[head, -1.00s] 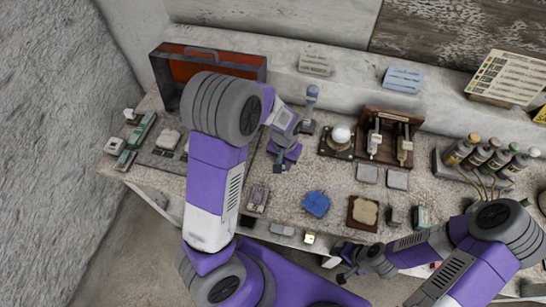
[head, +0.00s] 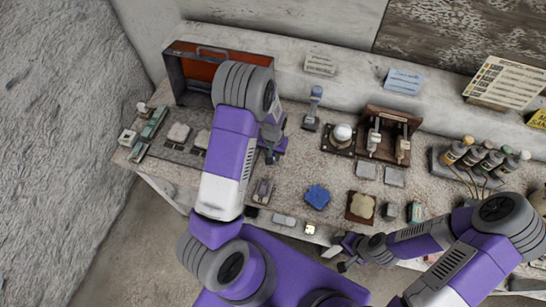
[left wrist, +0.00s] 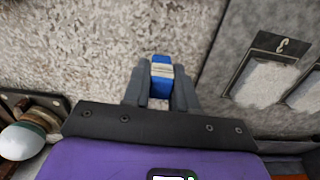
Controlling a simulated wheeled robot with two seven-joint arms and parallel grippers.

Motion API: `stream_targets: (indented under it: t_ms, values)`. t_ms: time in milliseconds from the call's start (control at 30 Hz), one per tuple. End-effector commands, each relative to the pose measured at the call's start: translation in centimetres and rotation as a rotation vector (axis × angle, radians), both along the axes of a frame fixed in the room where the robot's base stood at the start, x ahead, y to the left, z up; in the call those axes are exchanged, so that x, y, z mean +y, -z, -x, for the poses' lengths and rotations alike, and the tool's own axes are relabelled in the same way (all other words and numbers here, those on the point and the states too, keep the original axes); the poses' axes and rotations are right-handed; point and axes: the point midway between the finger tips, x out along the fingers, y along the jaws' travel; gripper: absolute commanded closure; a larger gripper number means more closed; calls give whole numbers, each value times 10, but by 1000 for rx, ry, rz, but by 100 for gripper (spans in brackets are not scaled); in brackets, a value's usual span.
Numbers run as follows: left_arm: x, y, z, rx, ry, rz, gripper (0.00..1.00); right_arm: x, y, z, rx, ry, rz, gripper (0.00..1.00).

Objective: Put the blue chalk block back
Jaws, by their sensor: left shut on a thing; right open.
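In the left wrist view my left gripper (left wrist: 160,98) is shut on the blue chalk block (left wrist: 161,62), which has a pale band around its middle. Speckled tabletop shows beyond the block. In the head view my left gripper (head: 271,155) is over the table, right of a grey board (head: 172,154), and the arm partly hides it; the block cannot be made out there. The board's edge and marked pale patches (left wrist: 268,80) show at the right of the left wrist view. My right gripper (head: 340,258) is open and empty near the table's front edge.
An open red-lined case (head: 168,72) stands at the back left. A grey upright tool (head: 314,108) and a wooden rack (head: 388,137) stand behind the gripper. A blue cloth-like piece (head: 317,197) and a tan pad (head: 361,207) lie in front. Bottles (head: 490,160) stand at the right.

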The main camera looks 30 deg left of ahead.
Motion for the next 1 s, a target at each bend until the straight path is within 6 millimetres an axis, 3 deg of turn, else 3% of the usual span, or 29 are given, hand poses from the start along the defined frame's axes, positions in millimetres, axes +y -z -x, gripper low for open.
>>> stream_targets:
  t_ms: [167,533,567,700,1000]
  values:
    - [0,25,1,4,0,0,100,0,1,0,0,0,0,57]
    - [0,30,0,1,1,0,100,0,5,0,0,0,0,57]
    - [0,29,0,1,1,0,70,0,5,0,0,0,0,57]
    - [0,28,0,1,1,0,49,0,4,0,0,0,0,57]
    - [0,27,0,1,1,0,48,0,3,0,0,0,0,57]
